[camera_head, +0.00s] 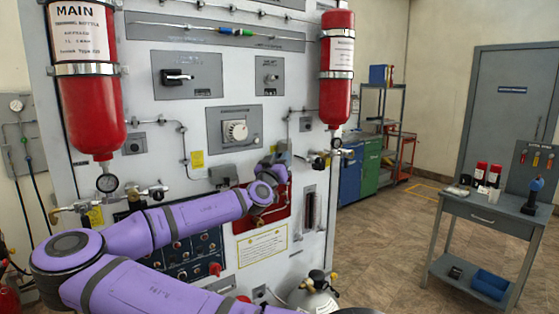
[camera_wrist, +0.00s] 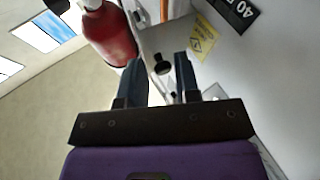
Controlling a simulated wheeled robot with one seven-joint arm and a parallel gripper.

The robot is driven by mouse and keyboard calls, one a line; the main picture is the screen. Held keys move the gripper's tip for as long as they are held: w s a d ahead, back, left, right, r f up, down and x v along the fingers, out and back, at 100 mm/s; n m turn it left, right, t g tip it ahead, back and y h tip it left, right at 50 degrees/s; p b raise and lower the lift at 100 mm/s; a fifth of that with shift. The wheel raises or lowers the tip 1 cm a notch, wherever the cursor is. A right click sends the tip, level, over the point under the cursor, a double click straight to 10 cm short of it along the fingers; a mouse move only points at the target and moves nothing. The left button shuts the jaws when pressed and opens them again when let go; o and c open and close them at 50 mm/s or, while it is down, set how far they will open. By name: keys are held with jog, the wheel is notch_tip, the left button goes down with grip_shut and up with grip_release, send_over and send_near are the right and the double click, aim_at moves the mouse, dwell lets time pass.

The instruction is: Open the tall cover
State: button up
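A tall narrow upright fixture (camera_head: 309,208) with a dark slot is low on the right of the white panel; I cannot tell for sure whether it is the tall cover. My gripper is at the panel's right side in the head view, above a red plate (camera_head: 280,205) that my arm partly hides. In the wrist view my gripper (camera_wrist: 158,62) has its two dark fingers apart. A small dark round knob (camera_wrist: 162,64) shows in the gap, beyond or between the fingers; contact cannot be told.
Red bottles hang at the panel's left (camera_head: 93,105) and right (camera_head: 337,75); the right one is close by in the wrist view (camera_wrist: 110,38). A white knob (camera_head: 236,130) sits mid-panel. A grey table (camera_head: 490,217) stands right, with open floor between.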

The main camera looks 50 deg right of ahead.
jog(key=shift+w, duration=0.1)
jog(key=c, duration=0.3)
jog(key=shift+w+a, duration=0.1)
jog(key=shift+w+a+r+m+g+h, duration=0.1)
jog(key=shift+w+m+g+h, duration=0.2)
jog(key=shift+g, duration=0.45)
jog(key=shift+w+a+r+m+g+h, duration=0.1)
jog(key=shift+m+g, duration=0.35)
jog(key=shift+g, duration=0.25)
jog(key=shift+w+a+m+g+h, duration=0.1)
jog(key=shift+w+m+g+h, duration=0.2)
jog(key=shift+g, duration=0.45)
jog(key=shift+w+a+f+m+g, duration=0.1)
jog(key=shift+a+m+g, duration=0.05)
jog(key=shift+m+g, duration=0.4)
jog(key=o, duration=0.7)
jog(key=shift+f, duration=0.1)
